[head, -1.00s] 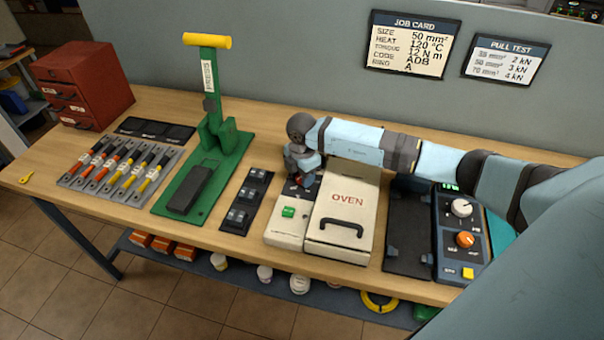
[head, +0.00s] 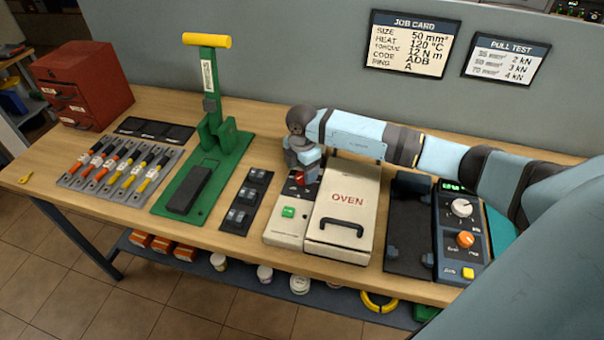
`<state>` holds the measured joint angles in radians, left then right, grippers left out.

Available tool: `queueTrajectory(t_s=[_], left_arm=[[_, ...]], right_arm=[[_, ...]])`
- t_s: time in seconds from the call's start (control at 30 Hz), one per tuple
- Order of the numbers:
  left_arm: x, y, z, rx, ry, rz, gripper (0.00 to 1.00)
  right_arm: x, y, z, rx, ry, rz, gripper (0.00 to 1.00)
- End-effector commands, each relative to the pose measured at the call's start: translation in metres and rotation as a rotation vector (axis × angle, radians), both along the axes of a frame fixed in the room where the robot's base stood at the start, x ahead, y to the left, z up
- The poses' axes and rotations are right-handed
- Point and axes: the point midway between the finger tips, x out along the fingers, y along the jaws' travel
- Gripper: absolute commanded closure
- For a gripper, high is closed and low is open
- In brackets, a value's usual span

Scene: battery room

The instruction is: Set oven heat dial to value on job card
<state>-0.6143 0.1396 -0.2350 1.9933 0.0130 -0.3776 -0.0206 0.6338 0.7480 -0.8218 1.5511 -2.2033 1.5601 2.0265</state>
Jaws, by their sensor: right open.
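The job card (head: 411,44) on the back wall reads HEAT 120 °C. The white oven (head: 340,215) stands on the bench with its lid shut, marked OVEN, with a black handle. Its control panel (head: 285,229) is on the left side, with a green button (head: 288,212) near the front. The heat dial is at the panel's rear, mostly hidden by my right wrist, so its setting cannot be read. My right gripper (head: 300,177) points down over that rear part. Its fingers are small and partly hidden; contact with the dial cannot be told. My left gripper is out of view.
A green press (head: 212,140) with a yellow handle and a dark die rack (head: 246,200) stand left of the oven. A control box (head: 461,235) with knobs is on the right. Cables on a grey tray (head: 75,180) lie far left.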

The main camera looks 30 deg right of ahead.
Motion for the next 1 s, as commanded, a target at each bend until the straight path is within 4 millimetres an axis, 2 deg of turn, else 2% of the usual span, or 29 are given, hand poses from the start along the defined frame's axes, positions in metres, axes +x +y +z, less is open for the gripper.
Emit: queueTrajectory(t_s=[0.3,0.5,0.7,1.0], left_arm=[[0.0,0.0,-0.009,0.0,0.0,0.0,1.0],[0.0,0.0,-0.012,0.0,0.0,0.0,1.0],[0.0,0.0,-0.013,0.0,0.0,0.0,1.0],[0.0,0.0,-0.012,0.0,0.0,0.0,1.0]], right_arm=[[0.001,-0.001,0.073,-0.001,-0.005,0.0,0.31],[0.0,0.0,0.104,-0.001,-0.003,0.0,0.31],[0.0,-0.001,0.115,-0.001,-0.001,-0.001,0.31],[0.0,-0.001,0.115,-0.001,0.0,-0.001,0.31]])
